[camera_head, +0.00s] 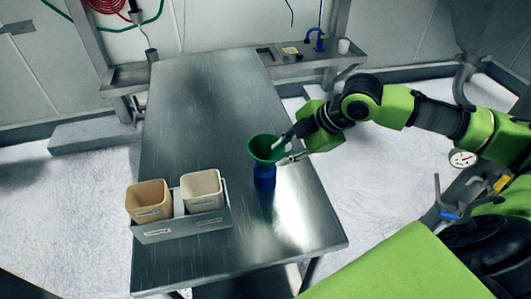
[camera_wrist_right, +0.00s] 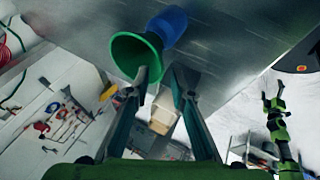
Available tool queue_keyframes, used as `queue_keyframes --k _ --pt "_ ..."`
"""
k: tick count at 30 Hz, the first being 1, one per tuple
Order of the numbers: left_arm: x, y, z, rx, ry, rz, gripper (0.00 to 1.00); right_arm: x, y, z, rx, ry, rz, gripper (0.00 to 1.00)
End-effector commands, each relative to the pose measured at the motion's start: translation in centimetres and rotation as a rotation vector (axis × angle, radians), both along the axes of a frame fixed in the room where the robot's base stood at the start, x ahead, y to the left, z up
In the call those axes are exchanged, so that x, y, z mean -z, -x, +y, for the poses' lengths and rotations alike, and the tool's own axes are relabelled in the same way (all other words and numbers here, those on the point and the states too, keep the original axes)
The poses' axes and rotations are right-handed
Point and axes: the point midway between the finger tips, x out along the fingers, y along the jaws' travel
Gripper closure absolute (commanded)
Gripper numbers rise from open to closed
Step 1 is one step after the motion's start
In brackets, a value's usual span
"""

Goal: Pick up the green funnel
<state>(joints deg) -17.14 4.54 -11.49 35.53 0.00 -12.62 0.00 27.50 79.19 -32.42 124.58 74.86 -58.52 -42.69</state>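The green funnel (camera_head: 264,147) sits upright, wide mouth up, in the top of a blue bottle (camera_head: 264,179) on the metal table. My right gripper (camera_head: 289,145) is at the funnel's right side, level with its rim. In the right wrist view the funnel (camera_wrist_right: 130,54) is at the tip of the left finger, with the blue bottle (camera_wrist_right: 172,24) beyond it. The fingers of my right gripper (camera_wrist_right: 163,76) are apart, with a clear gap between them. Whether a finger touches the rim, I cannot tell. A green arm (camera_wrist_right: 280,125), probably my left one, shows small at the right.
A grey metal rack (camera_head: 185,230) holds a tan container (camera_head: 149,200) and a cream container (camera_head: 201,189) left of the bottle. The metal table (camera_head: 200,110) is bare behind them. A counter with a blue tap (camera_head: 317,40) and a white cup (camera_head: 344,45) stands at the back.

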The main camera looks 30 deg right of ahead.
Motion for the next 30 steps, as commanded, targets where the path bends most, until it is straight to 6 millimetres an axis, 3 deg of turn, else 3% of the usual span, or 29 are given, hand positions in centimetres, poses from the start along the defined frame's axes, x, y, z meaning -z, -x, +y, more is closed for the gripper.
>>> queue_keyframes --k 8,16,25,27,30 --pt "-0.9 0.0 0.1 0.0 -0.001 0.0 0.15 1.5 -1.0 0.6 0.0 -0.003 0.002 0.78" --pt "-2.3 0.0 0.1 0.0 -0.001 0.001 0.15 4.5 -2.7 1.6 -0.001 -0.001 0.001 0.78" --pt "-2.2 0.0 0.1 -0.001 -0.001 0.001 0.15 5.1 -2.9 1.7 -0.001 0.002 0.0 0.78" --pt "-2.2 0.0 0.1 -0.001 -0.001 0.001 0.15 5.1 -2.9 1.7 -0.001 0.002 0.0 0.96" --pt "-2.2 0.0 0.1 -0.001 -0.001 0.001 0.15 5.1 -2.9 1.7 0.0 0.001 0.0 1.0"
